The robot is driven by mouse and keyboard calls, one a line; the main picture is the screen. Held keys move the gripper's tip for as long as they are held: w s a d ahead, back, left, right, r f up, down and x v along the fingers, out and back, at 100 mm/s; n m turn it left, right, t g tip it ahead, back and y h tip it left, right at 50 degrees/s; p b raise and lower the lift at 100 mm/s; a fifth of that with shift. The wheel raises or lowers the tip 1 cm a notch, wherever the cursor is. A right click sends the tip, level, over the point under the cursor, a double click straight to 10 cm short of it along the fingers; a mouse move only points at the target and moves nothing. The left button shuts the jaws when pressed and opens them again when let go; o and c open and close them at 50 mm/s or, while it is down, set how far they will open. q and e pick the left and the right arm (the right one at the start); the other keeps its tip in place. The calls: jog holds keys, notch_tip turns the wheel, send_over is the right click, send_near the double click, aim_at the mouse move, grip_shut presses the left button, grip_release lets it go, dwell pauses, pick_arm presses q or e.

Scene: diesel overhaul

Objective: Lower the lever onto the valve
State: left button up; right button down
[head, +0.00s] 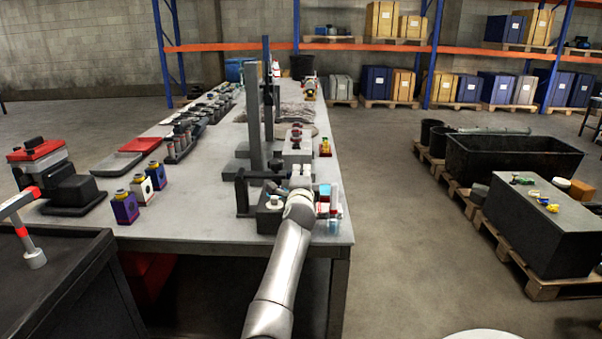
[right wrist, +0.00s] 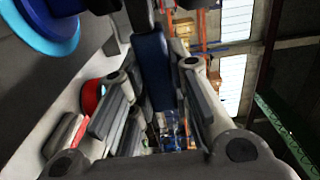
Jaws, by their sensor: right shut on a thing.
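My right arm reaches in from the bottom of the head view to a dark fixture at the near right end of the long bench. My right gripper (head: 291,184) is small there and its fingers are hard to make out. In the right wrist view my right gripper (right wrist: 158,72) has its fingers on both sides of a dark blue bar, which I take for the lever (right wrist: 152,62), and is shut on it. In the head view the lever (head: 275,188) is a dark piece beside the gripper, above a grey block. I cannot make out the valve clearly. My left gripper is not in view.
The grey bench (head: 185,225) has a bare stretch left of the fixture. A black post bracket (head: 242,192) stands close left of the gripper. Small bottles (head: 334,200) stand close right. Tall grey uprights (head: 255,115) rise behind. Several purple and white containers (head: 125,207) stand at left.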

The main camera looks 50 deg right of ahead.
dwell(0.4)
jog(key=c, duration=1.3)
grip_release()
jog(key=shift+w+f, duration=0.1)
jog(key=shift+v, duration=3.75)
